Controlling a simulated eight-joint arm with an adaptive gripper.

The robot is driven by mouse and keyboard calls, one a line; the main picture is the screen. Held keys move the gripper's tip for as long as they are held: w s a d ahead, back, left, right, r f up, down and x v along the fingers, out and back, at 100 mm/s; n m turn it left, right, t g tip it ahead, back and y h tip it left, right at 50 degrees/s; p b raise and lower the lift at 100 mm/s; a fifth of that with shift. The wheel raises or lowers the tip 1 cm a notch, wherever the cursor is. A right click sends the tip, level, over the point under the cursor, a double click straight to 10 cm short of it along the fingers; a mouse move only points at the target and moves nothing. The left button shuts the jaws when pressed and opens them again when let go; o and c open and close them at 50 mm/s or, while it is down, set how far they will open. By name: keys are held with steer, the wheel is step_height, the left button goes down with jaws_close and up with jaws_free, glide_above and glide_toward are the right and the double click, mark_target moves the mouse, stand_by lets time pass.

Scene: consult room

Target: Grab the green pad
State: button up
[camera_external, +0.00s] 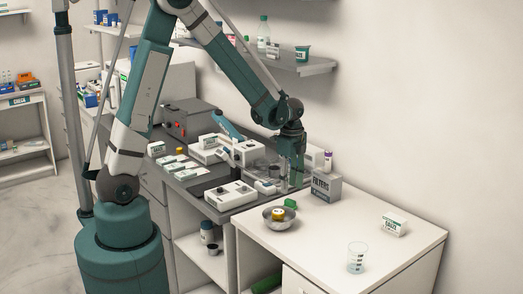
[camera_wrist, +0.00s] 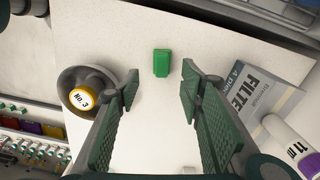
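The green pad (camera_wrist: 161,63) is a small green block lying on the white tabletop. In the wrist view it lies ahead of and between my fingertips, touching neither. It also shows in the external view as a small green piece (camera_external: 290,203) behind the metal bowl. My gripper (camera_wrist: 160,88) is open and empty, with its two green ribbed fingers spread wide apart. In the external view my gripper (camera_external: 290,182) points down at the table's left back edge, near the green pad; its fingertips are hard to make out there.
A metal bowl (camera_external: 268,222) holding a yellow-labelled bottle (camera_wrist: 84,99) stands left of the pad in the wrist view. A filter box (camera_external: 326,187) stands to the right. A beaker (camera_external: 356,258) and a gauze box (camera_external: 393,224) stand farther off. The white table's (camera_external: 310,245) middle is clear.

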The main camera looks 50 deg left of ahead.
mark_target(290, 200)
steer(key=shift+f, duration=1.25)
steer(key=shift+f, duration=0.15)
steer(key=shift+w+a+f, duration=0.1)
steer(key=shift+w+f, duration=0.05)
steer(key=shift+f, duration=2.3)
steer(key=shift+c, duration=0.5)
steer(key=c, duration=0.7)
